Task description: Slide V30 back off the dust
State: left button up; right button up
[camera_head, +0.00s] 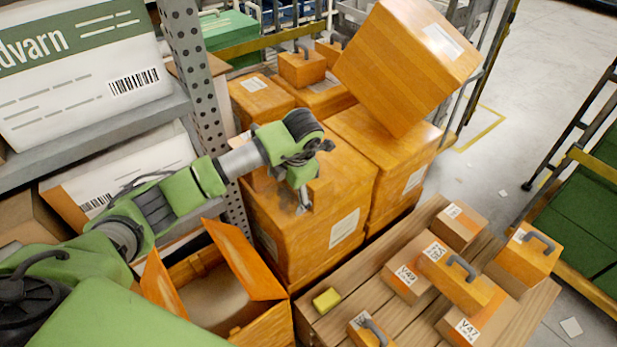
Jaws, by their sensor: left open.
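My left arm reaches in from the left, and its open gripper (303,208) points down at the front upper part of a large orange box (347,190). I cannot tell whether the fingertips touch it. A dull greyish patch, perhaps dust, shows on that box's top. Other labels are too small or angled, and I cannot make out V30. My right gripper is not in view.
A large orange box (408,62) sits tilted on the stack behind. An open carton (215,295) stands below my arm. A small yellow block (326,300) lies on the pallet's left part. A perforated rack post (195,70) stands left of the stack.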

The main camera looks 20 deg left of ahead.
pick_arm(q)
jog(key=shift+s+a+p, duration=0.3)
jog(key=shift+s+a, duration=0.1)
jog(key=shift+s, duration=0.25)
jog(key=shift+s+a+p, duration=0.25)
jog(key=shift+s+a, duration=0.1)
jog(key=shift+s, duration=0.3)
jog(key=shift+r, duration=0.15)
notch_tip(320, 180, up, 13)
jog(key=p, duration=0.7)
jog(key=shift+p, duration=0.35)
